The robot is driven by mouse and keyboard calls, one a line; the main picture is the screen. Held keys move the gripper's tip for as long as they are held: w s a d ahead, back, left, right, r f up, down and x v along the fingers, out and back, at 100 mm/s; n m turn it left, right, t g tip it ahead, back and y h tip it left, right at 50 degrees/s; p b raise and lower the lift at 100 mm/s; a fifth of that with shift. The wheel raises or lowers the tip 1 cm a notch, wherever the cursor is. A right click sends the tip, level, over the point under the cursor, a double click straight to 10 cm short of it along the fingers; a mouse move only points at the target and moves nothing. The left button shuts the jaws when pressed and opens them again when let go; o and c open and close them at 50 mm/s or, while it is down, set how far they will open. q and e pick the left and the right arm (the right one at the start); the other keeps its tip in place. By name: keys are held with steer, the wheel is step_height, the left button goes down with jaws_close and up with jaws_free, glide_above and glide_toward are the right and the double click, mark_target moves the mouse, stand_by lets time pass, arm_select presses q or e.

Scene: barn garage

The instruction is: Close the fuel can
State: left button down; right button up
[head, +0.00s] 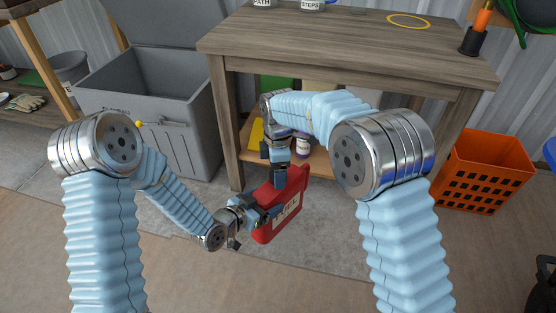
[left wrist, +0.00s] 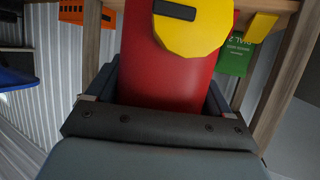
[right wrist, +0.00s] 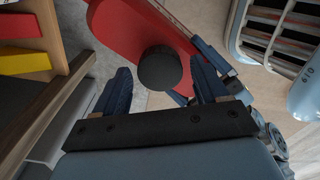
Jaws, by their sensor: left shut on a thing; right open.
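The red fuel can (head: 286,206) is held tilted above the floor in front of the workbench. My left gripper (head: 262,216) is shut on the can; in the left wrist view the red body (left wrist: 165,80) fills the space between its fingers. A yellow disc with a dark slot (left wrist: 188,28) shows in front of the red there. In the right wrist view a round black cap (right wrist: 160,68) shows over the can's red top (right wrist: 125,30); I cannot tell if it is fully seated. My right gripper (right wrist: 163,80) is open, its fingers on either side of the cap.
The wooden workbench (head: 345,45) stands just behind the can, its lower shelf (head: 318,160) holding several items. A grey chest (head: 150,100) is at the left. An orange crate (head: 485,170) is at the right. The floor ahead is clear.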

steer(key=shift+f, duration=0.35)
steer(key=shift+c, duration=0.3)
steer(key=c, duration=1.1)
steer(key=shift+o, duration=0.2)
steer(key=m, duration=0.4)
steer(key=shift+m, duration=0.3)
steer(key=m, duration=1.1)
steer(key=shift+m, duration=0.3)
steer(key=m, duration=0.5)
steer(key=o, duration=1.3)
steer(key=shift+c, duration=0.2)
